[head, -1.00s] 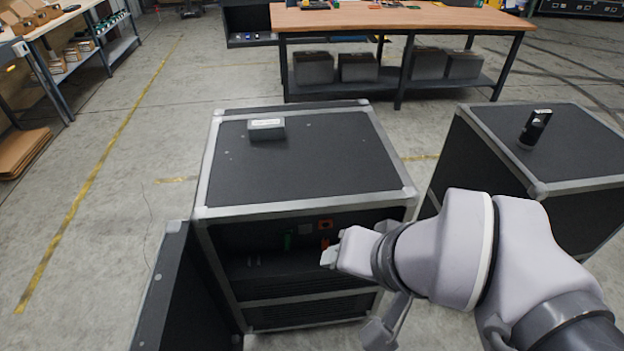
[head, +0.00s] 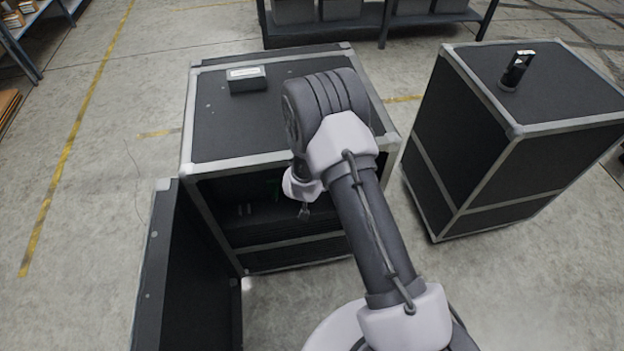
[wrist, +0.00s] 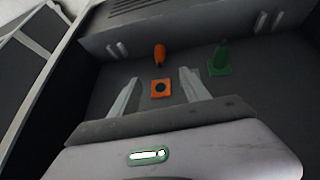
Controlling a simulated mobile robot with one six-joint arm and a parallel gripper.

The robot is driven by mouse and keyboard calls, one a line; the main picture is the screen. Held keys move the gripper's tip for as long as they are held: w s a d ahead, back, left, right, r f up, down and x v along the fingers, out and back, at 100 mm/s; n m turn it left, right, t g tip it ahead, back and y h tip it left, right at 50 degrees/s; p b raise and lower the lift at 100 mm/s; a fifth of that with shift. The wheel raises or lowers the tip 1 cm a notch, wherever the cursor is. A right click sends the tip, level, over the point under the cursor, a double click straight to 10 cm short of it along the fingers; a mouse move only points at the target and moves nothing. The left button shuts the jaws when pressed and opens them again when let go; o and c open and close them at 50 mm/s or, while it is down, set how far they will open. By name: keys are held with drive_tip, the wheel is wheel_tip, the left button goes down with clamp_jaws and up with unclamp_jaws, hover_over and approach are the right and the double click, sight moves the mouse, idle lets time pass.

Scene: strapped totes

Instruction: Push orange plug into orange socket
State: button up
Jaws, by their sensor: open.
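In the wrist view, the orange socket (wrist: 160,88) is a square plate with a dark round hole in the case's dark panel. The orange plug (wrist: 159,55) shows just beyond it in the picture, apart from the hole. My gripper (wrist: 159,77) is open and empty, with one finger on each side of the socket and the plug farther up between their lines. In the head view my arm hides the orange plug, the socket and my gripper's fingers.
A green plug (wrist: 220,59) stands by a green plate right of the orange parts. The strapped case (head: 240,125) has a small labelled box (head: 247,80) on top and an open door (head: 190,270) at left. Another case (head: 480,140) stands at right.

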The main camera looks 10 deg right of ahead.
drive_tip(key=b+x, duration=0.2)
drive_tip(key=x, duration=0.3)
drive_tip(key=b+x, duration=0.2)
drive_tip(key=x, duration=0.4)
drive_tip(key=shift+s+f, duration=0.1)
drive_tip(key=shift+f, duration=0.35)
drive_tip(key=b+x, duration=0.2)
drive_tip(key=x, duration=0.3)
drive_tip(key=shift+w+f+b, duration=0.15)
drive_tip(key=shift+w+b, duration=0.1)
drive_tip(key=shift+b, duration=0.15)
clamp_jaws()
